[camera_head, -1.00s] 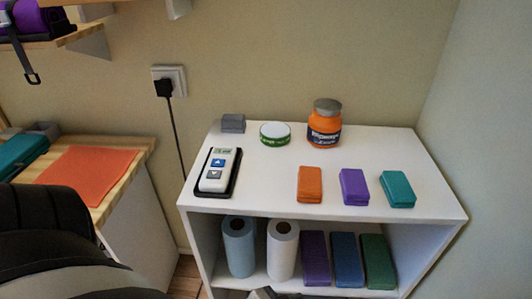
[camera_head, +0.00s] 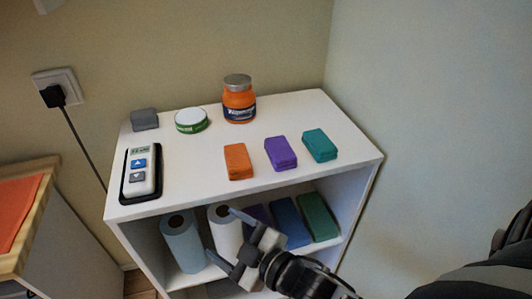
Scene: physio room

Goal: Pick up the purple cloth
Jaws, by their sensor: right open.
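The purple cloth (camera_head: 281,153) is a small folded block on the white shelf unit's top (camera_head: 200,165), between an orange cloth (camera_head: 238,161) and a teal cloth (camera_head: 319,145). My right gripper (camera_head: 226,236) is low in front of the unit, below the level of the top. Its fingers are apart and nothing shows between them. It partly hides the lower shelf and is apart from the purple cloth. My left gripper is not in view.
An orange jar (camera_head: 239,102), a green-white tin (camera_head: 191,121), a grey block (camera_head: 145,119) and a remote-like device (camera_head: 141,171) stand on the top. Paper rolls (camera_head: 182,241) and larger folded cloths (camera_head: 318,217) fill the lower shelf. A wall (camera_head: 430,110) rises at the right.

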